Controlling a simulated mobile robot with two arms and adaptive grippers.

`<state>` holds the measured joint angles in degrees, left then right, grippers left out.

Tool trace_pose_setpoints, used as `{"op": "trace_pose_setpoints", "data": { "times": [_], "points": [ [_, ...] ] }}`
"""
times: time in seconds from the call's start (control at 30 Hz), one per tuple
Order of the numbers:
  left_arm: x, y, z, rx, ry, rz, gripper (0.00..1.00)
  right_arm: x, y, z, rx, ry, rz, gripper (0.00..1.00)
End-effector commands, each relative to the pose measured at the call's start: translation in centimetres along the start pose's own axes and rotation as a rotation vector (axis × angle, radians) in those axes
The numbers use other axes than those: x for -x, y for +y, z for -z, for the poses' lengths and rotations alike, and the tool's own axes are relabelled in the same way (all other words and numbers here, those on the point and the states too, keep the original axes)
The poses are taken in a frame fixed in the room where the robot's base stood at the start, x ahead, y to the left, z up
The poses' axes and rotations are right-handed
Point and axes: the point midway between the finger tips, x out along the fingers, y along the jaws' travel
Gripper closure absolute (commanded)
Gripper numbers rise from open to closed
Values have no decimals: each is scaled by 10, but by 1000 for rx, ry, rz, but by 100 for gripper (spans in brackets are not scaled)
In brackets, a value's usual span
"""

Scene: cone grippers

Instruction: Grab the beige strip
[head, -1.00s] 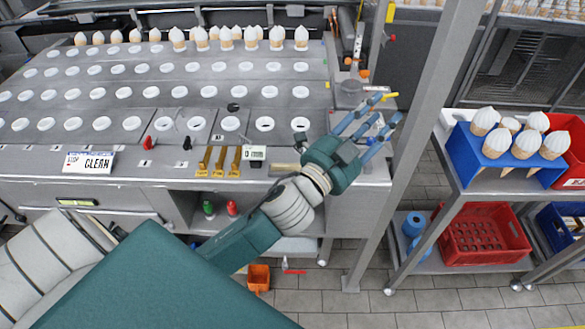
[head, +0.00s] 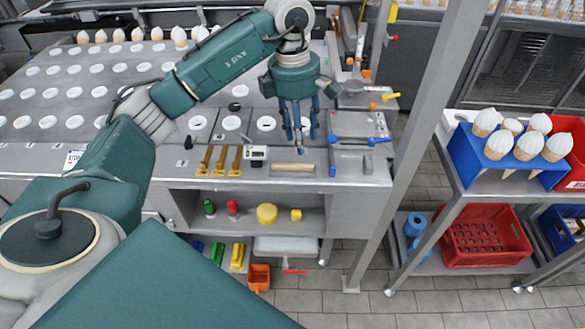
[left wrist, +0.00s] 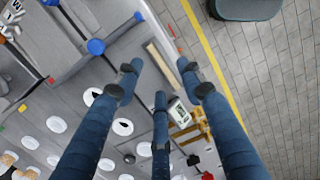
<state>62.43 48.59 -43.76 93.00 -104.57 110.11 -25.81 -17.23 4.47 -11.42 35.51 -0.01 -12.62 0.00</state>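The beige strip (head: 293,167) lies flat near the front edge of the metal counter, right of a small white device with a display. It also shows in the left wrist view (left wrist: 161,62), between and beyond my fingertips. My left gripper (head: 300,138) has slim blue fingers pointing down, above the counter just behind the strip in the head view. In the left wrist view its fingers (left wrist: 159,80) are spread apart with nothing between them. My right gripper is not in view.
Blue-handled parts (head: 360,141) lie to the right. A metal post (head: 408,140) rises right of the counter. A shelf below holds a yellow round item (head: 267,213).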

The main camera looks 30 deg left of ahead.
Motion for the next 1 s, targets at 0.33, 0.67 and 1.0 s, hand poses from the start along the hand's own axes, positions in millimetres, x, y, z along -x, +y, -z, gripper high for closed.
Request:
{"op": "trace_pose_setpoints", "data": {
  "times": [0.33, 0.67, 1.0],
  "points": [
    [-19, 10, 36, 32, 102, -17, 61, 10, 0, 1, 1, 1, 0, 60],
    [-49, 10, 40, 33, 99, -17, 61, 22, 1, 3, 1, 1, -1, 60],
    [-91, 11, 48, 31, 97, -20, 61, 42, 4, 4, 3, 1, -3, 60]
  ]
}}
